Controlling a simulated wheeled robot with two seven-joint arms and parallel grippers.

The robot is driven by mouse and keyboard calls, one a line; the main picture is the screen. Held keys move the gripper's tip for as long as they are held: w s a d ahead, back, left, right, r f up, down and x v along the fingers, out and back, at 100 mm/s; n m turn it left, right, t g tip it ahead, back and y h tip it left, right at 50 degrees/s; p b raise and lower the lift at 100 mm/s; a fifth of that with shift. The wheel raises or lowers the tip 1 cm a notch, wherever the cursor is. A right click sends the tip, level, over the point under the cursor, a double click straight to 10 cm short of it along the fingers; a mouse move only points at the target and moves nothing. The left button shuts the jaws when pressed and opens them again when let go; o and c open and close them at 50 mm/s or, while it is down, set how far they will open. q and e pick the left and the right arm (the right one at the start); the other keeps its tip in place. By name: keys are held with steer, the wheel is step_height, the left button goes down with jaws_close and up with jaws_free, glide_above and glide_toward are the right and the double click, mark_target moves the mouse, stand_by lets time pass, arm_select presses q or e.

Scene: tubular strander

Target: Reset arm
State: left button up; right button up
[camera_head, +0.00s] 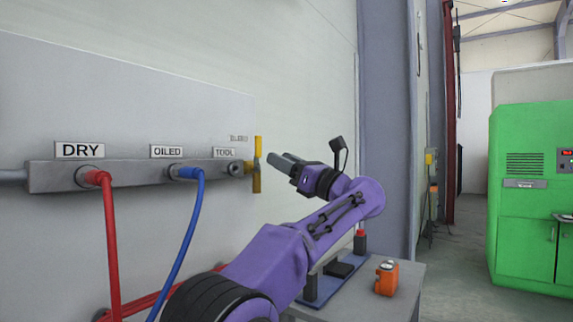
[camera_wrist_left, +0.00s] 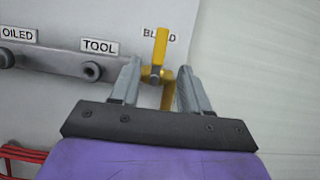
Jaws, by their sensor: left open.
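My left gripper (camera_head: 275,160) points at the wall, just right of the yellow valve handle (camera_head: 257,165) at the end of the grey manifold pipe (camera_head: 130,175). A small gap shows between its fingertips and the handle. In the left wrist view my left gripper (camera_wrist_left: 159,68) is open with nothing held. There the yellow handle (camera_wrist_left: 161,45) stands upright beyond the fingers, and its lower part shows between them. My purple left arm covers part of the low table. My right gripper is not in view.
A red hose (camera_head: 110,240) and a blue hose (camera_head: 188,235) hang from the manifold. A grey table (camera_head: 405,290) below my arm carries an orange device (camera_head: 386,278). A green cabinet (camera_head: 530,200) stands at the right. Floor (camera_head: 455,255) is clear before it.

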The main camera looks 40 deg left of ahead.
arm_select(q)
steer(key=w+d+f+m+t+h, duration=0.1)
steer(key=w+d+f+m+t, duration=0.1)
steer(key=w+f+m+t, duration=0.55)
steer(key=w+d+f+m+t+h, duration=0.25)
steer(key=f+m+t, duration=0.5)
steer(key=m, duration=0.75)
step_height(320, 180, down, 31)
steer(key=s+d+m+t+h+p, duration=0.1)
steer(key=s+d+m+h+p, duration=0.15)
steer(key=m+h, duration=1.05)
steer(key=s+d+f+m+g+h, duration=0.15)
steer(key=s+f+m+g, duration=0.65)
steer(key=s+f, duration=1.3)
steer(key=s+f+m+g+p, duration=0.1)
steer(key=s+f, duration=0.3)
steer(key=s, duration=0.8)
steer(key=s+f+m+g+h, duration=0.1)
steer(key=s+f+m+g, duration=0.2)
steer(key=s, duration=0.9)
steer(key=shift+s+d+f+g+p, duration=0.15)
steer(key=shift+d+f+g+p, duration=0.05)
steer(key=shift+f+g+p, duration=0.2)
